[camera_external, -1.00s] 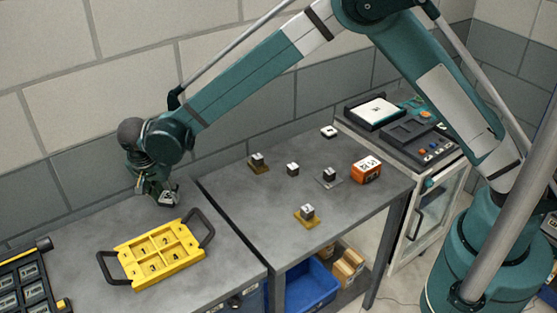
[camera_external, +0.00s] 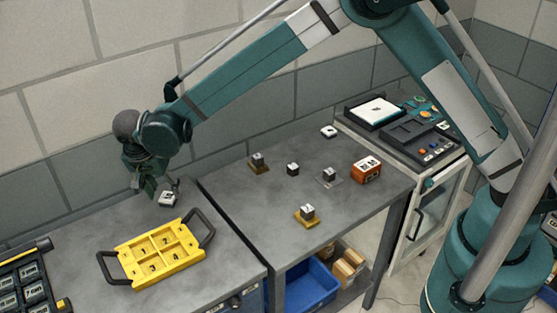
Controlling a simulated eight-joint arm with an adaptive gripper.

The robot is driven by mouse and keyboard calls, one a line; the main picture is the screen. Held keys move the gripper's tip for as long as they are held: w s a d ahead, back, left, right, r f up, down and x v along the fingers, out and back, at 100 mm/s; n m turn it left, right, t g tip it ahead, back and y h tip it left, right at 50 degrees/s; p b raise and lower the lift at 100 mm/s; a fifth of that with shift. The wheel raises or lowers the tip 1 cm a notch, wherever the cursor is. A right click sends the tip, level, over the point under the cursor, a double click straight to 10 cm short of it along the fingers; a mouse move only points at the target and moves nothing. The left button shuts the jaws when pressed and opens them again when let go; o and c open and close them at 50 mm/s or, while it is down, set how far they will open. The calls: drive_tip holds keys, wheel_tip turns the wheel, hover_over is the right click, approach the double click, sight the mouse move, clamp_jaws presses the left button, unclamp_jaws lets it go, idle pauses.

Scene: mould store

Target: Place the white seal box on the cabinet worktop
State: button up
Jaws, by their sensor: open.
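A small white box (camera_external: 167,199) with a dark mark on top sits on the grey worktop (camera_external: 85,235) at the left, behind the yellow tray, apart from it. This looks like the white seal box. My gripper (camera_external: 149,190) is open and empty, just to the left of and slightly above the white box, pointing down. A gap shows between the fingers and the box. Another small white piece (camera_external: 328,131) lies at the back of the middle table.
A yellow tray (camera_external: 130,262) with black handles stands in front of the white box. A black case (camera_external: 22,285) is at the far left. The middle table (camera_external: 255,205) carries several small blocks and an orange box (camera_external: 366,170). A glass-door cabinet (camera_external: 425,205) stands right.

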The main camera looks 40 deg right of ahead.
drive_tip(key=v, duration=0.9)
drive_tip(key=shift+r, duration=0.1)
idle(0.4)
drive_tip(key=shift+d, duration=0.1)
drive_tip(key=s+d+r+n+y, duration=0.1)
drive_tip(key=d+r, duration=0.5)
drive_tip(key=d, duration=0.6)
drive_tip(key=s+d+r+n+t, duration=0.1)
drive_tip(key=d+r+n, duration=0.1)
drive_tip(key=d+r, duration=0.75)
drive_tip(key=s+d+r+n+y, duration=0.15)
drive_tip(key=d+r, duration=0.25)
drive_tip(key=d, duration=1)
drive_tip(key=s+d+r+n+t, duration=0.2)
drive_tip(key=s+d, duration=0.9)
drive_tip(key=d, duration=0.5)
drive_tip(key=s+d+f+n+t, duration=0.1)
drive_tip(key=s+d+f, duration=0.1)
drive_tip(key=s+d, duration=0.4)
drive_tip(key=s+d+f+n, duration=0.1)
drive_tip(key=s+d+f, duration=0.1)
drive_tip(key=s+d, duration=0.4)
drive_tip(key=s, duration=0.3)
drive_tip(key=shift+f+t, duration=0.35)
drive_tip(key=shift+t, duration=0.05)
